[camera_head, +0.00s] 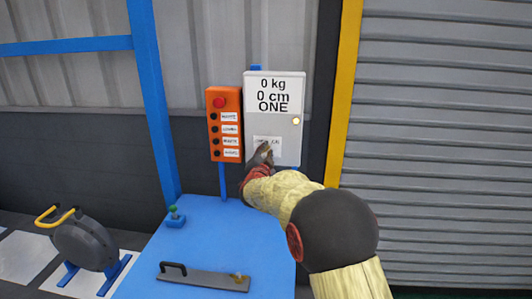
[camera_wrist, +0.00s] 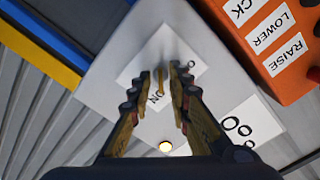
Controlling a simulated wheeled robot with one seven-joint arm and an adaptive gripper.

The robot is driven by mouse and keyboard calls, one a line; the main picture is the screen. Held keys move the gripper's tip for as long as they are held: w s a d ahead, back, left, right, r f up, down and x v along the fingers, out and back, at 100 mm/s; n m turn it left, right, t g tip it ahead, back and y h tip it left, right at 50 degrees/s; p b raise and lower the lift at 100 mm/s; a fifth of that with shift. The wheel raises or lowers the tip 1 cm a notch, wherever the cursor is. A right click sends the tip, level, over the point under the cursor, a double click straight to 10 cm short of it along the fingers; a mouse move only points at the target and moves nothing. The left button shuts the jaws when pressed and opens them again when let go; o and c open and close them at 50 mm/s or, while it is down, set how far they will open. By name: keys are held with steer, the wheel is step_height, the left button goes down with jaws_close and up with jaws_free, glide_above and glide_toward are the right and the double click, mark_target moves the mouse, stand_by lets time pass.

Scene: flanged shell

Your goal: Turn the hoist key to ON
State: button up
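The hoist key (camera_wrist: 160,80) is a small brass-coloured piece standing out from a white label (camera_wrist: 132,77) on the light grey box (camera_head: 287,130). In the wrist view, part of the label's lettering, "ON", shows beside the key. My gripper (camera_wrist: 158,76) is open, with one finger on each side of the key and a gap to both. In the head view my gripper (camera_head: 264,152) is at the box's lower label (camera_head: 267,140) and hides the key.
The box's display reads "0 kg, 0 cm, ONE", and a lamp (camera_head: 296,121) glows on it. An orange button panel (camera_head: 223,92) stands just left. Below are a blue table (camera_head: 220,235) and a flat bar with a handle (camera_head: 205,280). A yellow post (camera_head: 345,90) stands right.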

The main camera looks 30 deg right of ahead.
stand_by(0.3)
steer(key=v, duration=1.2)
